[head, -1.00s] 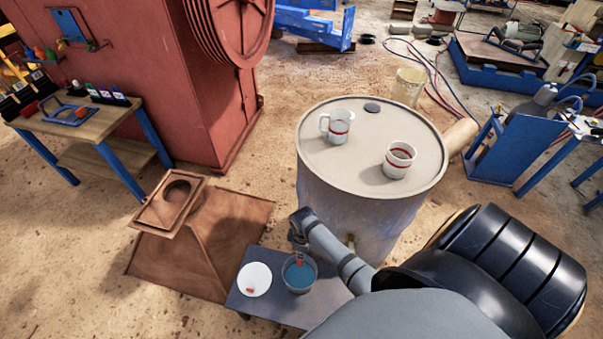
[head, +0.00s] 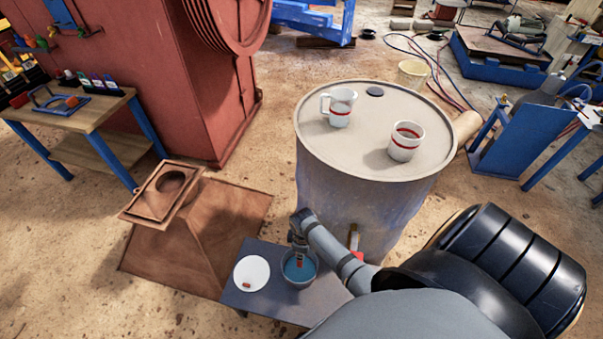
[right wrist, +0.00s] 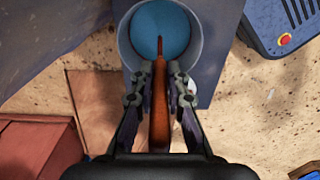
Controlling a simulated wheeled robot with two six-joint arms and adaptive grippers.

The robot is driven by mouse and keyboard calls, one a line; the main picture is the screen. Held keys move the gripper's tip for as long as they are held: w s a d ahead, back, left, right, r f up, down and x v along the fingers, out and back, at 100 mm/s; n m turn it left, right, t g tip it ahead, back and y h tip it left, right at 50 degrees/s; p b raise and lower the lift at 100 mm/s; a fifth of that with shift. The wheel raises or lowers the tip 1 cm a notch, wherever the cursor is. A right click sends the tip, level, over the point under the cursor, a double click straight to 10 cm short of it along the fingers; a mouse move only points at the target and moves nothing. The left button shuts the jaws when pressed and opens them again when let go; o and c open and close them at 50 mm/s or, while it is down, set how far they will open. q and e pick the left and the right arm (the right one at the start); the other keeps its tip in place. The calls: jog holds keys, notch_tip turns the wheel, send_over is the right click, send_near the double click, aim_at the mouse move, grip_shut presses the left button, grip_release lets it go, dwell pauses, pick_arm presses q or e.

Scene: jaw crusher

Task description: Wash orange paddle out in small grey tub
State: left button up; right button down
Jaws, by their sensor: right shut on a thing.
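My right gripper (head: 298,249) is over the small grey tub (head: 285,280), which holds blue water (head: 298,273). In the right wrist view, the gripper (right wrist: 159,78) is shut on the orange paddle (right wrist: 159,110). The paddle's thin end reaches over the blue water (right wrist: 160,22) inside the tub's rim (right wrist: 126,42). I cannot tell how deep the tip is. In the head view only a short orange bit of the paddle (head: 299,262) shows below the fingers. My left gripper is not in view.
A white round plate (head: 252,268) with a small red item on it lies left of the tub on the grey stand (head: 268,306). A drum (head: 340,185) with two mugs stands close behind. A rusty hopper (head: 195,225) is at left.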

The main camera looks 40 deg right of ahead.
jog(key=b, duration=0.5)
send_over(301, 267)
jog(key=shift+w+d+f, duration=0.1)
jog(key=shift+f, duration=1.75)
jog(key=shift+d+f, duration=0.1)
jog(key=shift+f, duration=1.75)
